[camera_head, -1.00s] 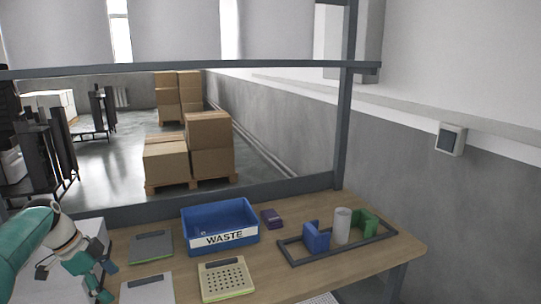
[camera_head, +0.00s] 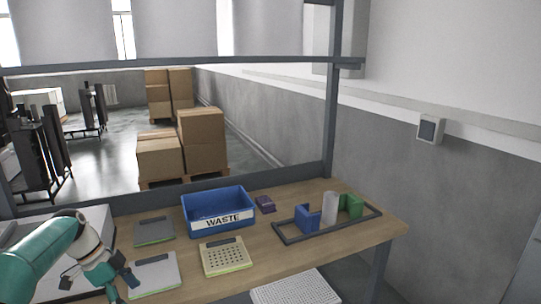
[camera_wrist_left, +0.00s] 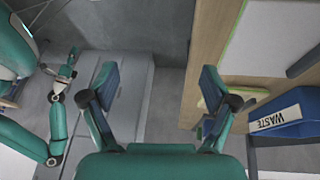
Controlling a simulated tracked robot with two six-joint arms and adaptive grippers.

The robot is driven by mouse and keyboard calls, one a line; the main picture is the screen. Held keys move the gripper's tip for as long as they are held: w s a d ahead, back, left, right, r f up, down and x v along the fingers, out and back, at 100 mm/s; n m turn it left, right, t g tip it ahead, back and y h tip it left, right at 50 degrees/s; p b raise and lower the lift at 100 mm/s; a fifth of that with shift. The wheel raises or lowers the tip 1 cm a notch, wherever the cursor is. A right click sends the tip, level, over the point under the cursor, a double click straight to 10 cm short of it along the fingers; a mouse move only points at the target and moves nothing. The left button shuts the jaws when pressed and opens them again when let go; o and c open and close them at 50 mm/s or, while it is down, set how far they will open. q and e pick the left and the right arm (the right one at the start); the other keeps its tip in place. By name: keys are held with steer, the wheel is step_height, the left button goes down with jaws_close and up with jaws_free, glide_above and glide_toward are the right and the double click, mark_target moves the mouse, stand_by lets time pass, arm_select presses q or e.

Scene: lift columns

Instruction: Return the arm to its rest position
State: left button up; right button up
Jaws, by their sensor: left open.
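My left arm (camera_head: 38,262), teal and light grey, comes in from the left in the head view. Its gripper (camera_head: 122,284) is at the lower left, by the near left part of the table. In the left wrist view, my left gripper (camera_wrist_left: 160,82) is open, with its two dark blue fingertips wide apart. Nothing is between them; a grey surface and the floor show behind. My right gripper cannot be made out in the head view. Teal links of my body show at the left of the wrist view.
The wooden table (camera_head: 290,262) holds a blue WASTE bin (camera_head: 222,221), grey panels (camera_head: 153,231), a perforated panel (camera_head: 226,257), a purple block (camera_head: 265,204) and a dark frame (camera_head: 287,240) with a blue block (camera_head: 307,219), white cylinder (camera_head: 330,208) and green block (camera_head: 351,205).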

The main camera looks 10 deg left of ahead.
arm_select(q)
steer(key=s+d+f+n+g, duration=0.15)
steer(key=s+d+f, duration=0.35)
steer(key=d+f, duration=0.5)
steer(key=s+d+f+m+g, duration=0.1)
steer(key=s+d+f+g, duration=0.3)
steer(key=d+f, duration=0.7)
steer(key=s+d+f+n+t, duration=0.2)
steer(key=s+d+f+n, duration=0.2)
steer(key=s+n, duration=0.3)
steer(key=s+d+f+n+t, duration=0.3)
steer(key=s+d+f+n, duration=0.1)
steer(key=s+n, duration=0.3)
steer(key=shift+s+f+n+y, duration=0.15)
steer(key=shift+f+n+y, duration=0.25)
steer(key=shift+f, duration=0.15)
steer(key=shift+a, duration=0.15)
